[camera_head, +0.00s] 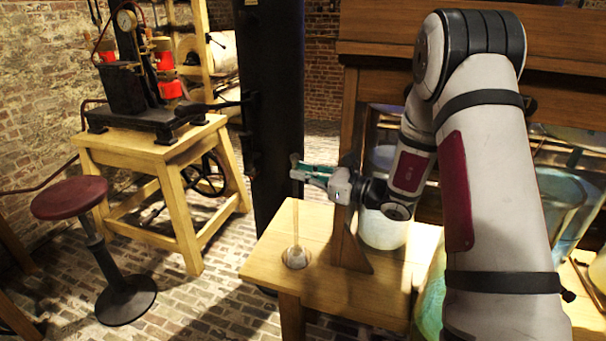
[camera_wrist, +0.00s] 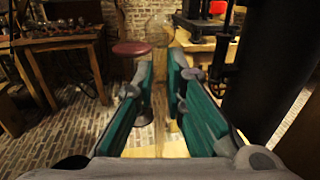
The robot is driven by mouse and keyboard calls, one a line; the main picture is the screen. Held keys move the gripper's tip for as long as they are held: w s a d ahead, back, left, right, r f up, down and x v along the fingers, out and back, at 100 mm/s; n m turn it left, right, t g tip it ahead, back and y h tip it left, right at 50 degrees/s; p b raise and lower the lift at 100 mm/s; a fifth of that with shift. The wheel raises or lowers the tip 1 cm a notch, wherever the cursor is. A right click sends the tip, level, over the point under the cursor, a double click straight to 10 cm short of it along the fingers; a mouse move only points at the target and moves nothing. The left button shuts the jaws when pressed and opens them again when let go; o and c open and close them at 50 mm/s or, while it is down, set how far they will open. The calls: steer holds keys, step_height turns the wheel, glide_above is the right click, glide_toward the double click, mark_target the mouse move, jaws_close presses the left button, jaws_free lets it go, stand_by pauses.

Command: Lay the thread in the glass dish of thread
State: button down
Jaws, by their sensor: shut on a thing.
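My gripper (camera_head: 297,172) is above the left end of a wooden table, its green fingers shut on a slender upright thing (camera_head: 296,212). This pale strip hangs down from the fingers towards a small round glass dish (camera_head: 286,262) on the tabletop. A whitish lump (camera_head: 296,252) shows at its lower end, over or in the dish; I cannot tell whether they touch. In the wrist view, a brownish strip (camera_wrist: 160,105) stands between the gripper fingers (camera_wrist: 160,88). A see-through round shape (camera_wrist: 160,30) shows above it. I cannot make out the thread for certain.
The wooden table (camera_head: 325,292) carries a wooden upright (camera_head: 350,245) and a whitish jar (camera_head: 383,230) just right of my gripper. A black column (camera_head: 272,110) stands close behind. Large glass jars (camera_head: 565,205) are at the right. A red stool (camera_head: 70,198) stands at the left.

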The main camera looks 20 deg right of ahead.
step_height(320, 180, up, 8)
steer(key=p, duration=0.3)
steer(key=shift+p, duration=0.3)
steer(key=shift+s, duration=0.1)
stand_by(0.3)
